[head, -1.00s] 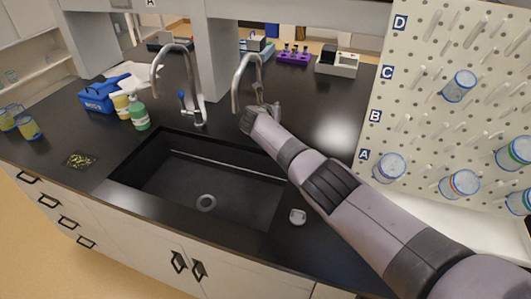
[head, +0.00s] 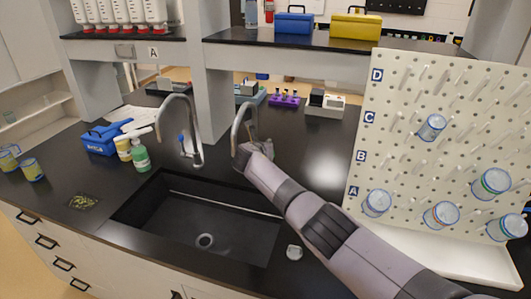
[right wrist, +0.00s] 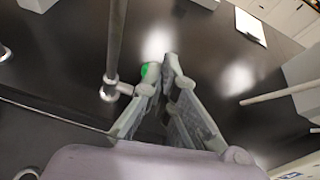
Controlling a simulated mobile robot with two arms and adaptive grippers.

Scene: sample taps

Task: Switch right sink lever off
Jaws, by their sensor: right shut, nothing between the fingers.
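The right sink tap (head: 237,122) is a grey gooseneck behind the sink (head: 205,215). In the right wrist view its upright pipe (right wrist: 116,40) stands left of my fingers, with a short side stub at its base. A green piece (right wrist: 150,71), which looks like the lever's tip, shows beside my left-hand finger; the rest of the lever is largely hidden. My right gripper (head: 254,143) is at the tap's right side. In the wrist view its fingers (right wrist: 166,70) are shut with nothing held, close to the green piece; contact is unclear. My left gripper is not in view.
A second tap (head: 197,130) with a blue lever (head: 182,141) stands to the left. A green bottle (head: 141,158) and a blue box (head: 100,140) are further left. A pegboard (head: 400,150) with beakers stands right of my arm.

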